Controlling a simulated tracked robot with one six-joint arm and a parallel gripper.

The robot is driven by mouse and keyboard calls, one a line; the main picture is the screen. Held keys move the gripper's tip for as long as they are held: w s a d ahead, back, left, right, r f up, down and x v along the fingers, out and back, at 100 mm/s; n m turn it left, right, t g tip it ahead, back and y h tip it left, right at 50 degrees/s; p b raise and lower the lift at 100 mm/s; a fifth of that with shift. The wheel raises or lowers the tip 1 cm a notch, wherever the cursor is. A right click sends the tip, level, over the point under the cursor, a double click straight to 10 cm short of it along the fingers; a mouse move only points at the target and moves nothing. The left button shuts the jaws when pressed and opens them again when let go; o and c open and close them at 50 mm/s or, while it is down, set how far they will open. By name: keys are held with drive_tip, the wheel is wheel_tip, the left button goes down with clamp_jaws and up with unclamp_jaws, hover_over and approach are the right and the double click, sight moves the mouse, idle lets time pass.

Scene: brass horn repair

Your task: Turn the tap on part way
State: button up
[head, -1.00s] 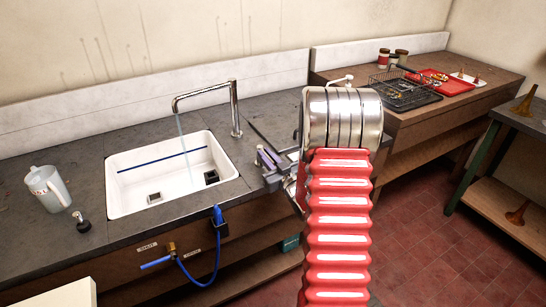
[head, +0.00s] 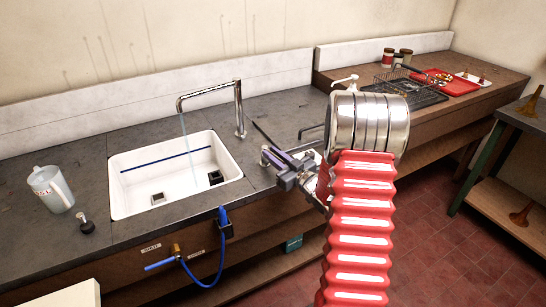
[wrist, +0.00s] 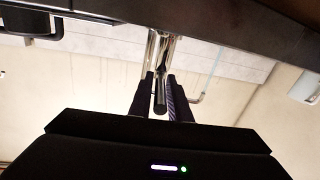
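The chrome tap (head: 239,108) stands behind the white sink (head: 118,195) in the head view. A thin stream of water (head: 184,130) falls from its spout into the sink. My gripper (head: 268,155) is low over the counter, right of the sink and in front of the tap's post. In the wrist view, the two dark fingers of my gripper (wrist: 160,98) are apart, with a chrome bar (wrist: 160,65) between them. I cannot tell whether they press on it. My arm hides part of the counter, and the tap's handle is not clear in the head view.
A measuring jug (head: 50,188) and a small dark-based object (head: 85,224) stand left of the sink. A blue hose (head: 222,250) hangs at the front edge. A wire basket (head: 395,88) and a red tray (head: 445,83) are on the right bench. The sink looks clear of objects.

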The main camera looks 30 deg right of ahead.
drive_tip(key=shift+o, duration=1.4)
drive_tip(key=shift+f, duration=0.1)
drive_tip(key=shift+s, duration=0.1)
drive_tip(key=s+d, duration=0.1)
drive_tip(key=s, duration=1.2)
drive_tip(key=shift+s+d, duration=0.3)
drive_tip(key=shift+s, duration=0.05)
drive_tip(key=shift+f, duration=0.1)
